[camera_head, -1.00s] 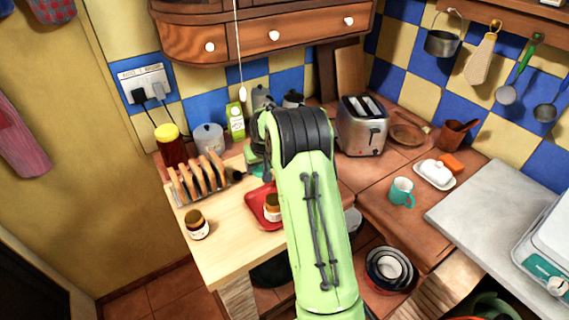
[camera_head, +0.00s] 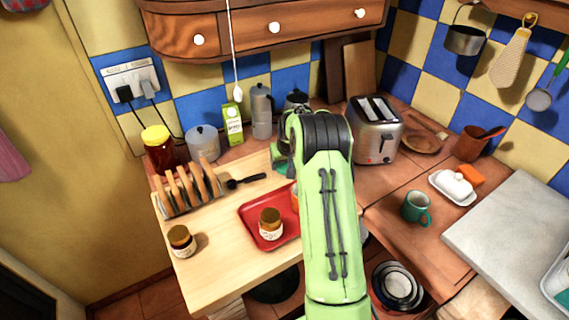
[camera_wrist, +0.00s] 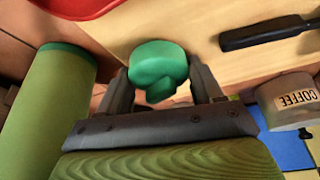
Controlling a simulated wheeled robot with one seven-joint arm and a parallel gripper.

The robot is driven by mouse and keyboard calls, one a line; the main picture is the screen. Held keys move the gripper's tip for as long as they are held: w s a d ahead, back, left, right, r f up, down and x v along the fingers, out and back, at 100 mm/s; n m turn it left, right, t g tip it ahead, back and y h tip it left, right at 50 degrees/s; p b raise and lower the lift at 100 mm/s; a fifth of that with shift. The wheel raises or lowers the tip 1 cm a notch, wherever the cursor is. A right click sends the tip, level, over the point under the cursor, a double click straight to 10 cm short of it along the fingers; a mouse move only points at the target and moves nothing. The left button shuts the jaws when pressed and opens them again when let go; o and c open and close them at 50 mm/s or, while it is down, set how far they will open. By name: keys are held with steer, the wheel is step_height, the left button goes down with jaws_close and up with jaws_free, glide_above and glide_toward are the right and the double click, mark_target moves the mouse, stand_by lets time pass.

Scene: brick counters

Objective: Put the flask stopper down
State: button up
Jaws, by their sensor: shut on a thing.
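The green flask stopper (camera_wrist: 157,68) is between the two fingers of my gripper (camera_wrist: 165,88) in the wrist view. My gripper is shut on it, and the wooden board shows behind it. A green cylinder with a teal rim (camera_wrist: 45,110), which looks like the flask, stands at the left of the wrist view, apart from the stopper. In the head view my arm hides the stopper and most of my gripper.
A red tray (camera_head: 255,233) with a brown-lidded jar (camera_head: 270,224) lies on the wooden board (camera_head: 215,262). A toast rack (camera_head: 188,193), a black-handled utensil (camera_head: 246,181) and another jar (camera_head: 181,241) are nearby. The toaster (camera_head: 376,130) stands right of my arm. Bare board shows between the jars.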

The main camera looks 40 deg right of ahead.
steer(key=o, duration=0.6)
steer(key=shift+f, duration=0.15)
steer(key=o, duration=0.4)
steer(key=shift+o, duration=0.2)
